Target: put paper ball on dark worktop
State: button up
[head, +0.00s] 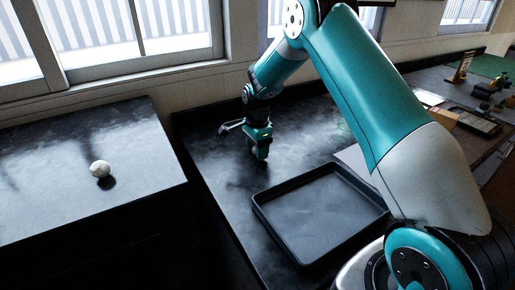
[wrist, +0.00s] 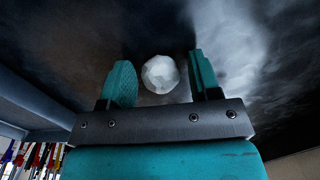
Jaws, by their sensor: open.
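A white crumpled paper ball (head: 99,169) rests on the dark worktop on the left (head: 60,206), near its right side, in the head view. My gripper (head: 261,155) points down above another dark worktop (head: 215,155) in the middle, well to the right of that ball and apart from it. In the wrist view my gripper (wrist: 162,80) has its two teal fingers spread. A white faceted ball (wrist: 160,74) shows between them, with dark gaps on both sides. I cannot tell whether it is the same ball or how far it lies beyond the fingertips.
A black shallow tray (head: 283,246) lies on the middle worktop, in front and to the right of my gripper. A dark gap separates the two worktops. Windows line the back wall. Small objects (head: 485,88) stand at the far right. The left worktop is otherwise clear.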

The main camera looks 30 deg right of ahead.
notch_tip(320, 180, up, 12)
jog(key=b, duration=0.2)
jog(key=s+a+r+n, duration=0.5)
jog(key=s+a+n, duration=0.2)
jog(key=a, duration=0.1)
jog(key=s+a+n+y, duration=0.1)
jog(key=s+a+n, duration=0.3)
jog(key=s, duration=0.5)
jog(key=s+a+r+n+y, duration=0.1)
jog(key=s+a+n, duration=0.2)
jog(key=s+n, duration=0.5)
jog(key=s+a+r+n+y, duration=0.1)
jog(key=s+a+n, duration=0.3)
jog(key=s, duration=0.6)
jog(key=shift+s+a+r+n+y, duration=0.2)
jog(key=shift+s+a+n+y, duration=0.3)
jog(key=shift+n, duration=0.6)
